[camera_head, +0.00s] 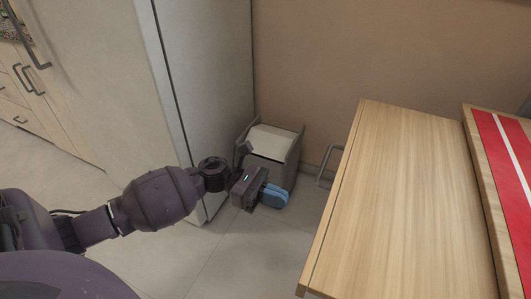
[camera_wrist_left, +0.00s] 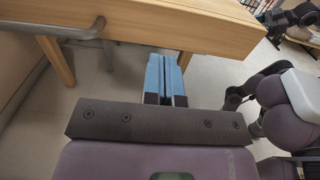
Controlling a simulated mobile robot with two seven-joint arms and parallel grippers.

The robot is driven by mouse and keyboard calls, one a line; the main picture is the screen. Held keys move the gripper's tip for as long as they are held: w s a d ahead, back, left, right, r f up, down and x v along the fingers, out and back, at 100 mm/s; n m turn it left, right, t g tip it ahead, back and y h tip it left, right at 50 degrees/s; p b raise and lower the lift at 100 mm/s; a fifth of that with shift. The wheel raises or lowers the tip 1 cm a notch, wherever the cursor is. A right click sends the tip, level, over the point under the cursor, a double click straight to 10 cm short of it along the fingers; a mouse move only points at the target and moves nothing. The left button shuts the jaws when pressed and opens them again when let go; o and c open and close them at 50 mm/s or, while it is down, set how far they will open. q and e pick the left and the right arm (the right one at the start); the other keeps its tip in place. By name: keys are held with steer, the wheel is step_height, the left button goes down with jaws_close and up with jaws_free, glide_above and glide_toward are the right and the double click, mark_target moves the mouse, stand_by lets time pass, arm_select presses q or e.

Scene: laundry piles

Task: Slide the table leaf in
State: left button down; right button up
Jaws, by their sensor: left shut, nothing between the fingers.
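The table leaf (camera_head: 400,200) is a light wood panel pulled out at the right of the head view, with a grey bar handle (camera_head: 326,167) on its left edge. In the left wrist view the leaf's edge (camera_wrist_left: 170,25) crosses the top, and the handle (camera_wrist_left: 60,30) is at upper left. My left gripper (camera_head: 275,196) is left of the leaf, apart from it and from the handle. Its blue fingers (camera_wrist_left: 165,78) are shut with nothing between them.
The main table top (camera_head: 485,150) with a red and white runner (camera_head: 507,150) is at the far right. A grey bin (camera_head: 270,148) stands against the wall behind my left gripper. A tall pale cabinet (camera_head: 205,80) is to its left. The tiled floor (camera_head: 240,255) in front is clear.

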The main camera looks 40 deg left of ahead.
arm_select(q)
steer(key=x, duration=0.7)
steer(key=shift+d+b, duration=0.35)
steer(key=shift+d, duration=0.05)
steer(key=shift+w, duration=0.15)
steer(key=p, duration=0.1)
glide_toward(467, 261)
steer(key=w+d, duration=0.1)
steer(key=d, duration=0.2)
steer(key=w+d+f, duration=0.1)
steer(key=d, duration=0.2)
steer(key=w+d+f, duration=0.1)
steer(key=w+d, duration=0.1)
steer(key=d, duration=0.1)
steer(key=shift+w+d+f, duration=0.1)
steer(key=shift+f, duration=0.15)
steer(key=shift+w+d, duration=0.15)
steer(key=shift+d, duration=0.35)
steer(key=shift+r, duration=0.15)
steer(key=shift+r, duration=0.1)
